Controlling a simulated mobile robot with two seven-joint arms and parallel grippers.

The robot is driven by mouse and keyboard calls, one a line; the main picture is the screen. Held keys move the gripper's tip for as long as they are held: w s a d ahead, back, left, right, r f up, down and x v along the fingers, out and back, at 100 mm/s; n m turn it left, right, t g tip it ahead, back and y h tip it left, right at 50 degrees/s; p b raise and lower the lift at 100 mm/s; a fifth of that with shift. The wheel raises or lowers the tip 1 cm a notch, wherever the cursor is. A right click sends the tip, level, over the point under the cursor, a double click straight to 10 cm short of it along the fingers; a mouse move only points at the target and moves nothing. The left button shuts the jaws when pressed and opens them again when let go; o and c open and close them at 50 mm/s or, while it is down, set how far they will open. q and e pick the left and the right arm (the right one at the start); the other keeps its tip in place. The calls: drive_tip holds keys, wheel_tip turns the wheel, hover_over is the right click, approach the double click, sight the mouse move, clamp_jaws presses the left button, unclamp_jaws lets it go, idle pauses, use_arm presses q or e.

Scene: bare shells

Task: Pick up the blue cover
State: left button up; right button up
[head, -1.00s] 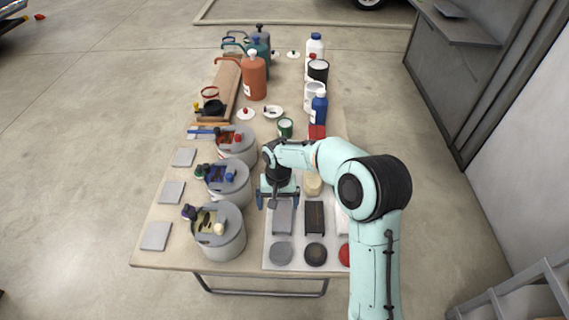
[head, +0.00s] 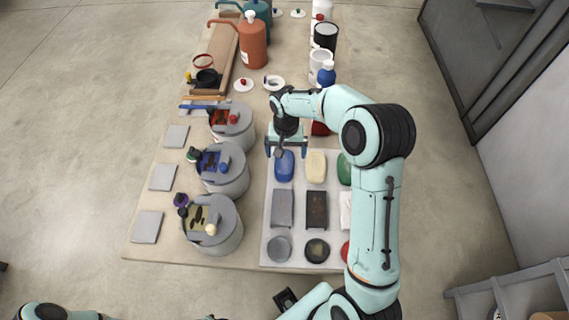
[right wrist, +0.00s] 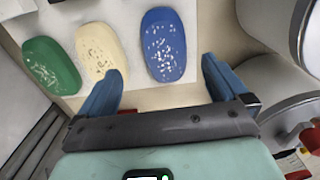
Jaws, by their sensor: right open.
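The blue cover (head: 284,167), an oval piece with white specks, lies at the far left of a light panel (head: 265,215). It also shows in the right wrist view (right wrist: 164,45), whole and uncovered. My right gripper (head: 286,150) is open and empty at the far end of the cover. In the right wrist view its two blue fingers (right wrist: 160,82) are spread wide, with the cover between and beyond them, apart from both. I cannot tell its exact height above the panel. My left gripper is out of view.
A cream oval (head: 316,166) and a green oval (head: 344,168) lie to the right of the cover. Grey pots, such as the one with a blue knob (head: 226,182), stand close on the left. A red-orange bottle (head: 252,45) and cans stand farther back.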

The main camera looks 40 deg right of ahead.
sight(284, 161)
wheel_tip(284, 161, down, 2)
drive_tip(key=shift+f, duration=0.15)
drive_tip(key=shift+w+f, duration=0.2)
drive_tip(key=shift+f, duration=0.7)
drive_tip(key=shift+w+f, duration=0.15)
drive_tip(key=shift+f, duration=0.75)
drive_tip(key=shift+w+f, duration=0.2)
drive_tip(key=shift+f, duration=0.7)
drive_tip(key=c, duration=1.1)
drive_tip(key=shift+c, duration=0.2)
drive_tip(key=shift+r, duration=0.15)
